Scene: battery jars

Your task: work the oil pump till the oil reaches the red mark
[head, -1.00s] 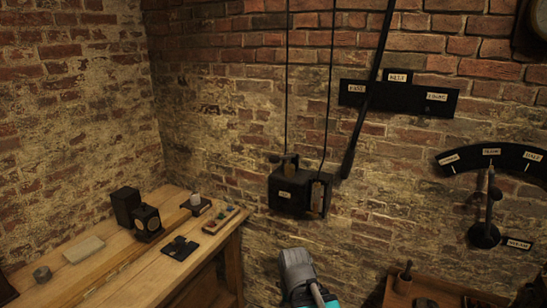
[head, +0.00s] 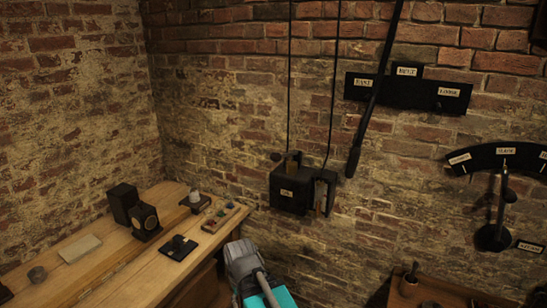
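The oil pump is a black box (head: 290,190) on the brick wall at the middle of the head view, with a small white label that seems to read OIL. A short handle with a dark knob (head: 276,157) sticks out at its upper left. A narrow upright gauge (head: 321,196) with a yellowish inside is on its right side. The oil level and the red mark are too small to tell. Part of my arm, grey and teal, shows at the bottom, below and left of the pump. My gripper's fingers do not show.
A wooden bench (head: 125,272) at the left carries small black devices. A long dark lever (head: 375,95) hangs right of the pump, by a labelled black plate (head: 418,92). A dial lever (head: 495,215) is at the right. A wooden shelf (head: 440,290) is at the lower right.

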